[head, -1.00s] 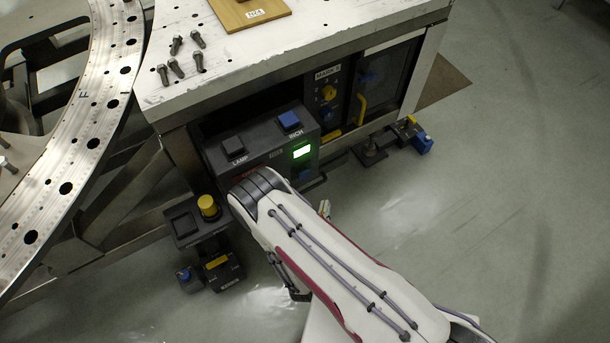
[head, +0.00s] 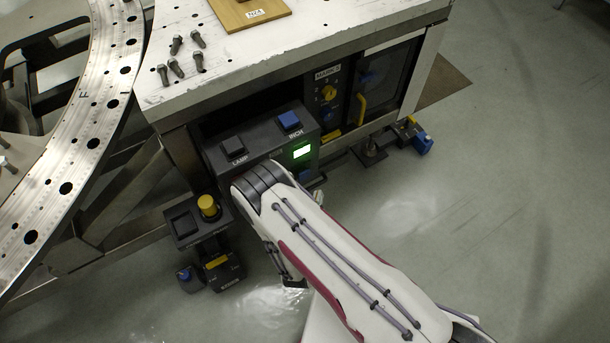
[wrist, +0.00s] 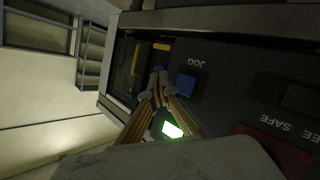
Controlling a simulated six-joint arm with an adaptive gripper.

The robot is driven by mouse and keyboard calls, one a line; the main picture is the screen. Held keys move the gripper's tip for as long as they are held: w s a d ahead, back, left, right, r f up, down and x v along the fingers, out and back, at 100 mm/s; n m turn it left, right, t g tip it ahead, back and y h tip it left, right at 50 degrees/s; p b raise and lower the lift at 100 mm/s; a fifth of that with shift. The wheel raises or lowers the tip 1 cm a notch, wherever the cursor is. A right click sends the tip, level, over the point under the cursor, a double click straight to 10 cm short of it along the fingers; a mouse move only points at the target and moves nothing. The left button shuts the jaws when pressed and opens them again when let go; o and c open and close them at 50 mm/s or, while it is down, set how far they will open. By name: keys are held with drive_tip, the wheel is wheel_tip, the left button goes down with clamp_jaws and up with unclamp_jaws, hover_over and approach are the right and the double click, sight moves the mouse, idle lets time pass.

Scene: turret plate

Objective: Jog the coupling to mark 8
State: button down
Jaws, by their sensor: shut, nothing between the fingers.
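My gripper (wrist: 158,82) is shut and empty in the wrist view, its striped fingers meeting close beside a blue button (wrist: 186,84) labelled JOG. I cannot tell whether they touch it. The green lit display (wrist: 172,130) shows between the fingers; it also shows in the head view (head: 302,152) on the dark control box (head: 262,150). In the head view my arm hides most of the gripper. A blue button (head: 289,121) labelled INCH is on the box's top. The metal ring plate (head: 112,80) with holes and scale marks is at the left. I cannot make out the coupling.
A yellow-topped button box (head: 207,207) stands left of my arm. A yellow selector (head: 328,93) is under the table (head: 250,55). Several bolts (head: 176,66) and a wooden board (head: 250,10) lie on the table.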

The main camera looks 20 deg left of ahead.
sight(308, 176)
drive_tip(key=shift+w+a, duration=1.7)
drive_tip(key=shift+w+a, duration=0.75)
drive_tip(key=shift+a, duration=0.05)
idle(2.4)
drive_tip(key=shift+s+d, duration=0.75)
drive_tip(key=shift+d, duration=0.05)
drive_tip(key=shift+s+d, duration=0.1)
idle(0.4)
drive_tip(key=shift+s+d, duration=1.65)
drive_tip(key=shift+s, duration=0.05)
drive_tip(key=shift+f, duration=0.1)
